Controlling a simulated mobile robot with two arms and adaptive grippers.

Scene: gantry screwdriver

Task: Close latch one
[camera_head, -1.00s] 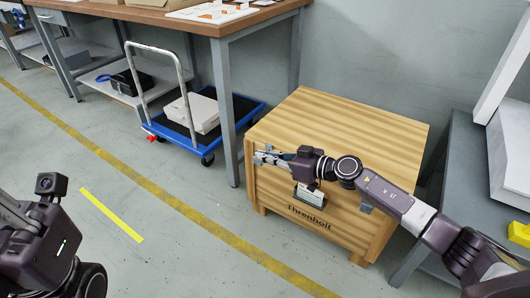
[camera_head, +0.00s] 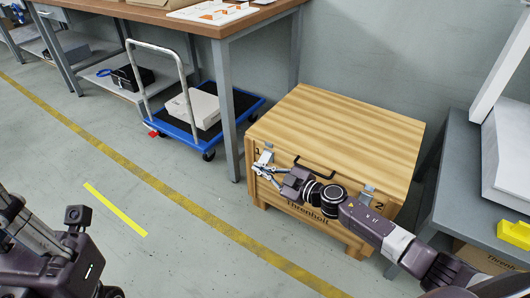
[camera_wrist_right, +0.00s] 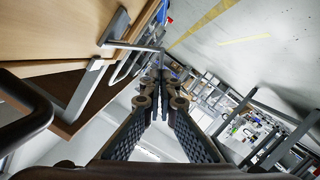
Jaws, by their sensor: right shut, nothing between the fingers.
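A wooden crate (camera_head: 345,130) marked "Threnholt" stands on the floor at the middle right of the head view. Latch one (camera_head: 266,157) is a metal latch at the left of its front, by the numeral 1. Its metal parts also show in the right wrist view (camera_wrist_right: 120,42). My right gripper (camera_head: 262,170) is shut and empty, at latch one. I cannot tell if it touches the latch, or the latch's exact position. Latch two (camera_head: 368,191) is at the right of the front. My left gripper (camera_head: 30,245) is at the lower left, its fingertips not clearly visible.
A black handle (camera_head: 315,168) sits on the crate front between the latches. A workbench (camera_head: 235,22) and a blue trolley (camera_head: 185,138) stand left of the crate. A grey table (camera_head: 455,170) stands at its right. The floor in front is clear.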

